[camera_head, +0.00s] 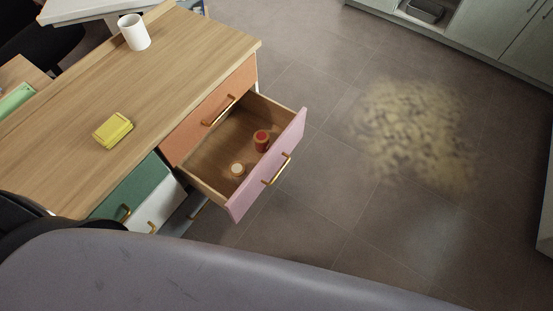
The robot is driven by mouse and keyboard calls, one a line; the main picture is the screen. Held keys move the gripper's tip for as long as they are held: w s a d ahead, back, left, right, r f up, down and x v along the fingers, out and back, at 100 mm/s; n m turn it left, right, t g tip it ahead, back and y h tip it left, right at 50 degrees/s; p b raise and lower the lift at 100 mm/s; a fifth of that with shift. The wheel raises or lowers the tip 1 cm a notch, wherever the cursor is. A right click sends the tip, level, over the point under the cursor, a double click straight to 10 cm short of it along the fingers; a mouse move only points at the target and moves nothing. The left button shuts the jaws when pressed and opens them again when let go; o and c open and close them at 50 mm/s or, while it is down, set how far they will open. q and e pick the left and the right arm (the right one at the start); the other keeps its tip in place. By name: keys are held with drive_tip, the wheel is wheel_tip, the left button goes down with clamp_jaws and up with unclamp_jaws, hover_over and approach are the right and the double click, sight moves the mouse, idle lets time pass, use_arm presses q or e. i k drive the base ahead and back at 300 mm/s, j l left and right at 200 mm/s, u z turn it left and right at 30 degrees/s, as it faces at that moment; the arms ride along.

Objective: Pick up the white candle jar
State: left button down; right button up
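A small white candle jar (237,170) with a pale top sits in the open drawer (205,155), near its front left corner. A larger plain white cylinder (133,32), like a cup, stands upright at the far end of the wooden desk top. Neither of my grippers is in view, so I cannot see whether they are open or shut.
The pink-fronted drawer (270,168) sticks out from the desk (160,85) over the tiled floor. A yellow box (113,130) lies on the desk. Orange, green and white drawer fronts are shut. The floor to the right is clear, with a yellowish rug-like patch (415,135).

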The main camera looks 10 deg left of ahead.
sight(237, 169)
drive_tip(key=u, duration=0.75)
